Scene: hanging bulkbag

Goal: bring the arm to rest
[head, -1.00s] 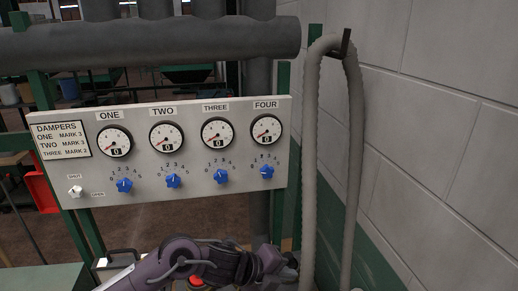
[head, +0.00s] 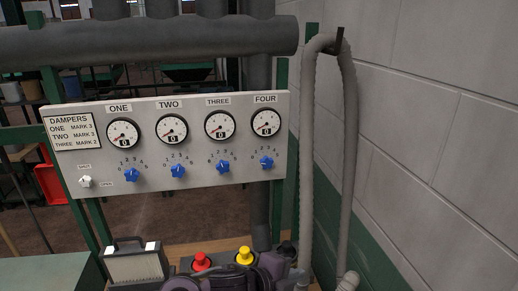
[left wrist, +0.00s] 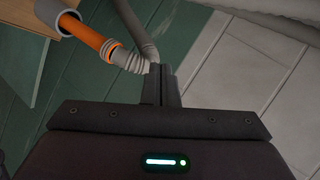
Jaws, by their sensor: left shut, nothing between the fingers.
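My left arm shows at the bottom of the head view, dark and purple-grey, with its left gripper (head: 280,275) low near the foot of the grey hose; the fingertips are hard to make out there. In the left wrist view the two dark fingers (left wrist: 160,78) are closed together with nothing between them. They are near a grey hose (left wrist: 137,28) and an orange tube with grey collars (left wrist: 92,38), with the depth between them unclear. My right gripper is in neither view.
A panel (head: 215,187) with dials and blue knobs stands ahead. A red button (head: 201,262), a yellow button (head: 244,256) and a grey handled box (head: 135,264) are below it. A grey hose (head: 308,140) hangs by the block wall (head: 430,110) on the right.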

